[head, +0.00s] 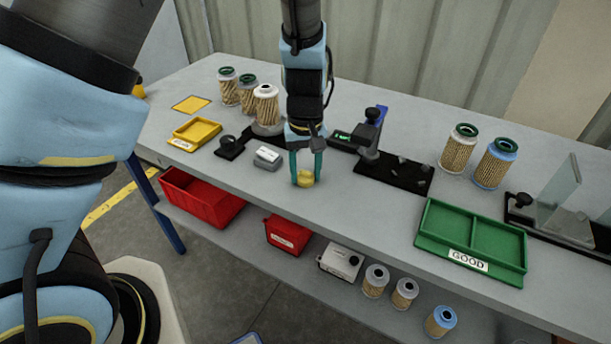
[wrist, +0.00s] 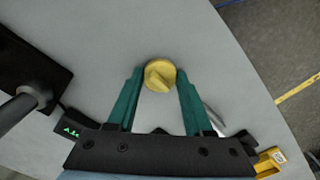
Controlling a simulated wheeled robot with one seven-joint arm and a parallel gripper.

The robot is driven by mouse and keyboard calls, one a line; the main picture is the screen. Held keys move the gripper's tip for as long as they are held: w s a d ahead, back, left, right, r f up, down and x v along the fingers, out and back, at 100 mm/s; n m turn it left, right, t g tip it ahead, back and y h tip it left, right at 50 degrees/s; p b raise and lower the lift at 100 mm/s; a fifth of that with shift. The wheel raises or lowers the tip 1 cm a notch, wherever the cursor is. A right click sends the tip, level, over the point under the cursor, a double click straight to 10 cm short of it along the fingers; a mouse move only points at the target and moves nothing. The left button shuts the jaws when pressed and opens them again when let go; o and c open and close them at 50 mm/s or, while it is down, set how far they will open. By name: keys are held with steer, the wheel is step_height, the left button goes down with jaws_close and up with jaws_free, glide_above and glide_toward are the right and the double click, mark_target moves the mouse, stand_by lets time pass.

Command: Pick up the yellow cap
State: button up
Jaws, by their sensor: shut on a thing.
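The yellow cap (wrist: 160,75) is a small round knob-like piece between the two green fingertips in the wrist view. In the head view the yellow cap (head: 305,179) is at the lower ends of the fingers, over the grey bench near its front edge. My gripper (head: 305,172) points down and is shut on the cap; its fingers (wrist: 160,78) touch the cap's left and right sides. I cannot tell whether the cap rests on the bench or is slightly above it.
A grey box (head: 267,157) sits just left of my gripper. A black plate (head: 393,173) and a green GOOD tray (head: 472,238) are to the right. A yellow tray (head: 195,133) and several filter cartridges stand at the left. The bench between gripper and green tray is clear.

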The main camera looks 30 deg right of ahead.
steer(key=c, duration=0.3)
